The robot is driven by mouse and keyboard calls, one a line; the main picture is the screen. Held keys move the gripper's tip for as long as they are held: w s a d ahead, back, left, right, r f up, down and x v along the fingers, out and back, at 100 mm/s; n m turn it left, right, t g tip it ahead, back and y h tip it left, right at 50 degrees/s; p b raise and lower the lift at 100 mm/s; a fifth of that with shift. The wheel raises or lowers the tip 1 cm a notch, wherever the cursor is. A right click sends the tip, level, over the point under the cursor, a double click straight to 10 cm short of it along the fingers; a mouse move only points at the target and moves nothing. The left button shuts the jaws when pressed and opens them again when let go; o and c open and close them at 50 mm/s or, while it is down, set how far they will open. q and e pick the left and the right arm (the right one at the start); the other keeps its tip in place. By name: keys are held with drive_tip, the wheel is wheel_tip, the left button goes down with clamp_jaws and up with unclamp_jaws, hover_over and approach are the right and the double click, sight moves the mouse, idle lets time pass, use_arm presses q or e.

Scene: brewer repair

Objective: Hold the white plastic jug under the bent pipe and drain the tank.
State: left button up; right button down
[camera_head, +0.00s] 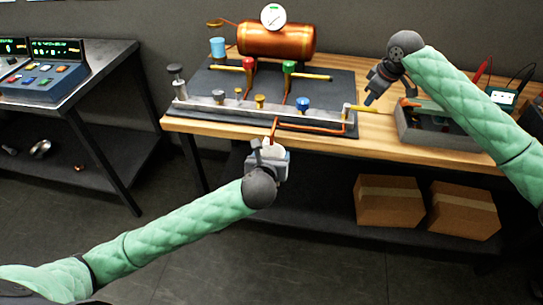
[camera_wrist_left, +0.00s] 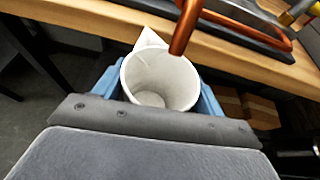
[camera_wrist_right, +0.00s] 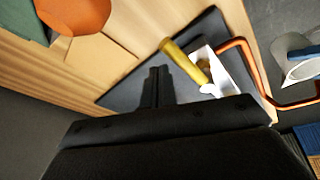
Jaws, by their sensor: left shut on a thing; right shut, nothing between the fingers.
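The white plastic jug (camera_wrist_left: 135,84) is between the blue fingers of my left gripper (camera_wrist_left: 160,92), upright, its inside white with no liquid visible. The bent copper pipe (camera_wrist_left: 186,25) ends over the jug's mouth. In the head view my left gripper (camera_head: 268,160) holds the jug in front of the bench edge, below the pipe (camera_head: 275,128). The copper tank (camera_head: 276,41) stands at the back. My right gripper (camera_head: 372,97) is shut and empty, beside the yellow lever (camera_head: 364,108). In the right wrist view its fingertips (camera_wrist_right: 157,72) are close left of the lever (camera_wrist_right: 184,60); contact cannot be told.
A grey manifold (camera_head: 215,112) with several coloured knobs lies on the dark mat (camera_head: 330,90). A grey tool tray (camera_head: 410,135) is right of the mat, under my right arm. Cardboard boxes (camera_head: 388,203) sit on the shelf below. A control panel (camera_head: 45,82) is on the left table.

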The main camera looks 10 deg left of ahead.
drive_tip(key=shift+f, duration=0.3)
drive_tip(key=shift+s+d, duration=0.2)
drive_tip(key=shift+s, duration=0.45)
drive_tip(key=shift+s, duration=0.65)
